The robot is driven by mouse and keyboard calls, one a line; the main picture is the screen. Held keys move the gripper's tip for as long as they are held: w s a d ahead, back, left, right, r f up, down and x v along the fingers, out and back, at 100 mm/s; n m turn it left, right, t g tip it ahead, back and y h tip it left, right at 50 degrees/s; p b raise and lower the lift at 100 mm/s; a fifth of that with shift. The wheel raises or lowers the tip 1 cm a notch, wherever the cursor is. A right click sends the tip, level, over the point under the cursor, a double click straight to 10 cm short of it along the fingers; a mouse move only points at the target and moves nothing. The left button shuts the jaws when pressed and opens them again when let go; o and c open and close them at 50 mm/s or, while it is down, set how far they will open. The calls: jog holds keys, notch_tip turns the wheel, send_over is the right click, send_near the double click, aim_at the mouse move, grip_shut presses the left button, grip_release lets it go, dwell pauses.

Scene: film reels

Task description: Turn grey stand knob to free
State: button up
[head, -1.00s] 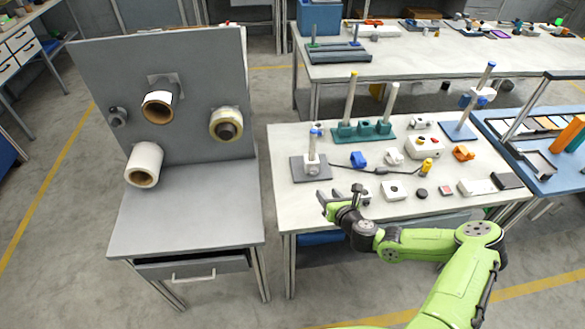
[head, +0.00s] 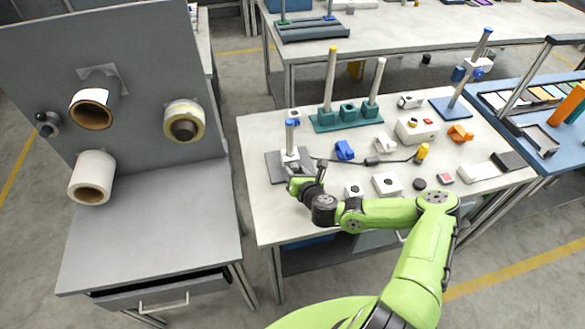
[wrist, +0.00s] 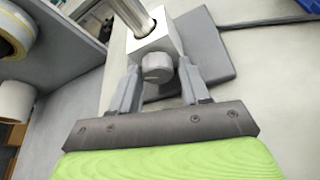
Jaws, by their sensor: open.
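The grey stand has a dark grey base plate (head: 275,163), an upright metal post (head: 290,136) and a pale block on the post. In the wrist view the block (wrist: 160,36) carries a round grey knob (wrist: 157,67) on the side facing me. My gripper (wrist: 158,82) is open, with one finger on each side of the knob and a gap visible between the knob and each finger. In the head view my gripper (head: 305,181) is at the front of the grey stand and hides part of it, including the knob.
Right of the stand are a blue clamp (head: 344,150), a dark cable and small white boxes (head: 387,184). A teal rack (head: 347,117) with posts stands behind. A grey panel (head: 110,70) with rolls stands left, beyond a gap between tables.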

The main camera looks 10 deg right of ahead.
jog(key=shift+s+r, duration=0.15)
jog(key=shift+c, duration=0.3)
jog(key=c, duration=0.7)
jog(key=shift+n+h+p, duration=0.3)
jog(key=shift+p, duration=0.05)
jog(key=shift+a+r+n+h+p, duration=0.1)
jog(key=shift+a+n+h+p, duration=0.1)
jog(key=shift+n+h+p, duration=0.55)
jog(key=shift+n+h, duration=0.75)
jog(key=shift+n, duration=0.7)
jog(key=o, duration=0.8)
jog(key=shift+c, duration=0.2)
